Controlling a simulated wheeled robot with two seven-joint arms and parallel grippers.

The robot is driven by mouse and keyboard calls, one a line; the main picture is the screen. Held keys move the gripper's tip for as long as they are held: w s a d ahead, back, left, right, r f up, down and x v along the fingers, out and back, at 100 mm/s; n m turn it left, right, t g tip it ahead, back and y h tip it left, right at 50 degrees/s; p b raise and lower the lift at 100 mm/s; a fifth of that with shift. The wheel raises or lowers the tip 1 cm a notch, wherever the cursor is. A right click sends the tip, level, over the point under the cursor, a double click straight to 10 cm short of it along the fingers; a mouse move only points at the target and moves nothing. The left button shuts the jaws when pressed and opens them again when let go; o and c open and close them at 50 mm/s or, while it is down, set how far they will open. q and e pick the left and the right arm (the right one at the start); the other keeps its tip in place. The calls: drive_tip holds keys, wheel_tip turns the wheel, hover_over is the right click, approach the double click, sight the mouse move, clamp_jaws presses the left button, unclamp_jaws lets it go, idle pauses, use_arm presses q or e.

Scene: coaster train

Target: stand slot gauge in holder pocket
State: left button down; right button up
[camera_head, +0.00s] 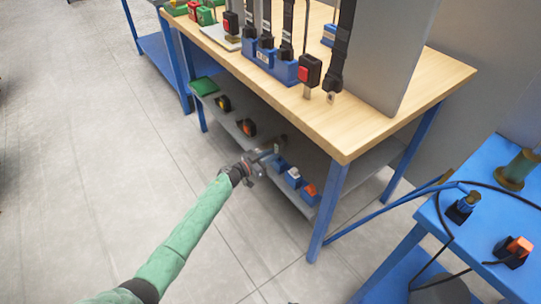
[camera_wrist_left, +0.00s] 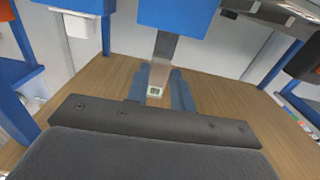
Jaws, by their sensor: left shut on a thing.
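My left gripper (camera_head: 266,157) is at the lower shelf under the wooden bench, beside a row of small blue blocks. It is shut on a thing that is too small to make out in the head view. In the left wrist view a flat grey metal strip with a small square label, seemingly the slot gauge (camera_wrist_left: 163,50), runs in line with the gripper. A blue block (camera_wrist_left: 175,14) is at the strip's upper end, and bluish sides flank its labelled end. I cannot tell which pocket is the holder's. My right gripper is not in view.
The grey lower shelf (camera_head: 225,112) carries a green pad (camera_head: 203,86), dark-and-orange round items and the blue blocks, including one with an orange top (camera_head: 309,191). The wooden bench top (camera_head: 270,88) overhangs it. A blue table (camera_head: 470,240) stands at right. Floor at left is clear.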

use_arm(q)
drive_tip(key=shift+f+b, duration=0.65)
drive_tip(key=shift+f, duration=0.55)
drive_tip(key=c, duration=1.1)
unclamp_jaws()
drive_tip(key=shift+v, duration=3.85)
drive_tip(key=shift+a, duration=0.1)
